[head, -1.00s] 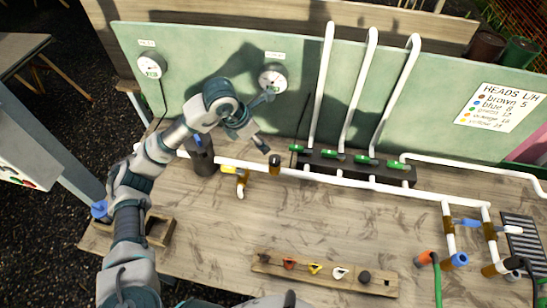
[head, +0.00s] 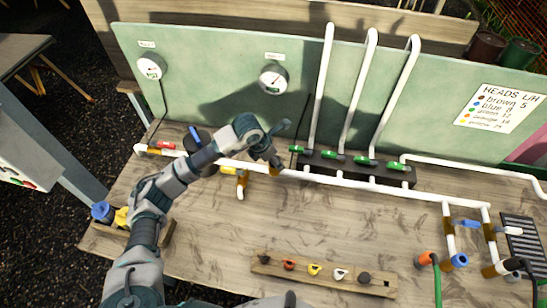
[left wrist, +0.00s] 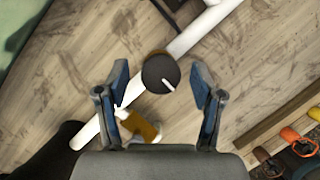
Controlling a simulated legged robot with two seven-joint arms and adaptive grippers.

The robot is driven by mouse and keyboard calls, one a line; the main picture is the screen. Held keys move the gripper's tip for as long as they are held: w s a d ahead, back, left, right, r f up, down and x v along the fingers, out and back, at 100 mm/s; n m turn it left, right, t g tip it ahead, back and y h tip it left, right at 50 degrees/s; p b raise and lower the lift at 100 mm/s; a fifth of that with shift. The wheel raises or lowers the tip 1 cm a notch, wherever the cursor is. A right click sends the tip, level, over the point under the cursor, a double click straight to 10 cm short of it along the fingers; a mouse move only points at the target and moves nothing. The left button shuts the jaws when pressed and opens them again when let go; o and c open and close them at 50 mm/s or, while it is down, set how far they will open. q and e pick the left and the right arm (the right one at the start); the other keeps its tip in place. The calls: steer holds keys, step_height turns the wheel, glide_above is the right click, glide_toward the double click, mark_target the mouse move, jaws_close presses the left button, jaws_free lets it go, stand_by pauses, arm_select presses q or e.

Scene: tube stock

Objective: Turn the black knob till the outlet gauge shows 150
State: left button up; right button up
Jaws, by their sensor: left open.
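The black knob (left wrist: 160,73) shows in the left wrist view as a round cap with a white pointer mark towards the lower right. It sits over the white pipe. My left gripper (head: 273,160) is open, with one finger on each side of the knob and gaps between in the left wrist view. I cannot tell whether the fingertips are down at the knob's height. My right gripper is not in view.
The inlet gauge (head: 151,66) is at the board's left. A yellow-handled branch (head: 229,170) stands left of the knob, and a black manifold (head: 350,168) with green valves stands right. A wooden rack (head: 322,273) of coloured pieces lies in front. Bare tabletop lies between.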

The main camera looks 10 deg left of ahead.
arm_select(q)
steer(key=c, duration=1.1)
